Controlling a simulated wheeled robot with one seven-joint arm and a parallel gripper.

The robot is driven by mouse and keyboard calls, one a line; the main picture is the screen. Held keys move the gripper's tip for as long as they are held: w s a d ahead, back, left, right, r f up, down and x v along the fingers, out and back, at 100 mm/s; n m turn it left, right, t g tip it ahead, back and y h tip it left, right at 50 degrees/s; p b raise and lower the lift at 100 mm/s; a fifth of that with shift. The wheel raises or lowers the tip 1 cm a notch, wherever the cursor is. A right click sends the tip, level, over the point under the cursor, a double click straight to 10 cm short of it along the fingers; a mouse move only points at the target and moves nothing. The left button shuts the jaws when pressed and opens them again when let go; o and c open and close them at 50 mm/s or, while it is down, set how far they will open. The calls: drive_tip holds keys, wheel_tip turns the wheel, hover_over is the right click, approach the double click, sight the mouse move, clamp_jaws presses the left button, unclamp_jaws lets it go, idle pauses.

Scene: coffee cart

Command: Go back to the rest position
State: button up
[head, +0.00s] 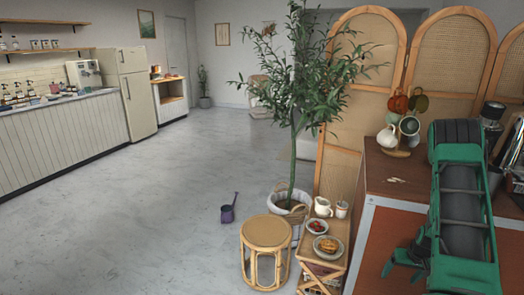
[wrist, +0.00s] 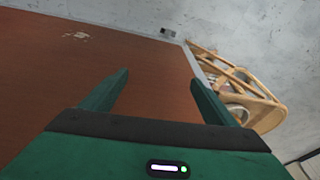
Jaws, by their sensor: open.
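My gripper (wrist: 158,85) is open, with its two green fingers apart and nothing between them in the wrist view. In the head view my gripper (head: 402,277) is at the lower right, low on my green arm, over the reddish-brown top of the cart (head: 380,230). The cart top also fills the left of the wrist view (wrist: 60,75). I cannot tell the exact height of the fingers above it.
Mugs hang on a stand (head: 397,152) at the back of the cart, near a small pale item (head: 396,180). Open floor (head: 130,220) lies beyond.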

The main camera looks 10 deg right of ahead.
drive_tip(key=s+a+r, duration=0.2)
drive_tip(key=a+r, duration=0.2)
drive_tip(key=r, duration=0.5)
drive_tip(key=s+a+r+g, duration=0.1)
drive_tip(key=s+a+r, duration=0.25)
drive_tip(key=r, duration=0.55)
drive_tip(key=s+a+r, duration=0.2)
drive_tip(key=a+r, duration=0.2)
drive_tip(key=r, duration=0.4)
drive_tip(key=s+a+r, duration=0.4)
drive_tip(key=s, duration=0.3)
drive_tip(key=s+a+r+m+g, duration=0.1)
drive_tip(key=s+a+r, duration=0.3)
drive_tip(key=s, duration=0.3)
drive_tip(key=s+a+r, duration=0.4)
drive_tip(key=s+a, duration=0.2)
drive_tip(key=s, duration=0.1)
drive_tip(key=shift+s+r+g, duration=0.25)
drive_tip(key=shift+g, duration=0.05)
